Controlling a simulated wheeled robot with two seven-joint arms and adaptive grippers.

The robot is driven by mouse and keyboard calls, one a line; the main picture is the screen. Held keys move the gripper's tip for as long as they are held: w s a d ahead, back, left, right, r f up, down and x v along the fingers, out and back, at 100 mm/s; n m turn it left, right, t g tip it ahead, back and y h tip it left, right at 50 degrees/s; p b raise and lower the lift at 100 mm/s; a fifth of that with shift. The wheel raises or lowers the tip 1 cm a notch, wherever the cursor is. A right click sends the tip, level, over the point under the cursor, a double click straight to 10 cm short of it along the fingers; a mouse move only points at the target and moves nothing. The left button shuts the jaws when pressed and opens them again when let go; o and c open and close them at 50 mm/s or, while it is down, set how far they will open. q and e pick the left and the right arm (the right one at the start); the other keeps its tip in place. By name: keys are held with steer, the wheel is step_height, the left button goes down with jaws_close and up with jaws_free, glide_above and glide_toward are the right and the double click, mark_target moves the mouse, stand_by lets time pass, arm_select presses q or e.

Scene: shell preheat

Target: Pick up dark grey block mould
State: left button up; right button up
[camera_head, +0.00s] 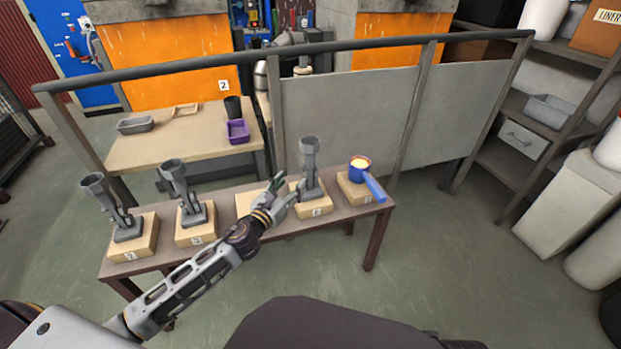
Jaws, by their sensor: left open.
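Three dark grey pieces with a cup on top stand upright on wooden blocks on the front bench: one at the left (127,228), one beside it (194,213) and one to the right (311,180). A grey tray-shaped mould (135,125) lies on the back table. I cannot tell for sure which of these is the dark grey block mould. My left gripper (283,188) is open above the front bench, near the rightmost cupped piece; I cannot tell whether they touch. It partly covers a wooden block (246,203). My right gripper is out of view.
A blue-handled pan (361,166) sits on the block at the bench's right end. A railing with grey panels (345,115) stands behind the bench. The back table (185,140) also holds a purple mould (237,131) and a black cup (233,106).

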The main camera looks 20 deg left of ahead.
mark_target(308, 163)
arm_select(q)
steer(key=w, duration=0.2)
steer(key=w+d, duration=0.1)
steer(key=w, duration=0.2)
steer(key=w+b, duration=0.1)
steer(key=w, duration=0.1)
steer(key=shift+w+d, duration=0.25)
steer(key=shift+w, duration=0.45)
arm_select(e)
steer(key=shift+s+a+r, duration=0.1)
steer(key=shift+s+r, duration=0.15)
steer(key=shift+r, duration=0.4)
arm_select(q)
steer(key=shift+w, duration=0.15)
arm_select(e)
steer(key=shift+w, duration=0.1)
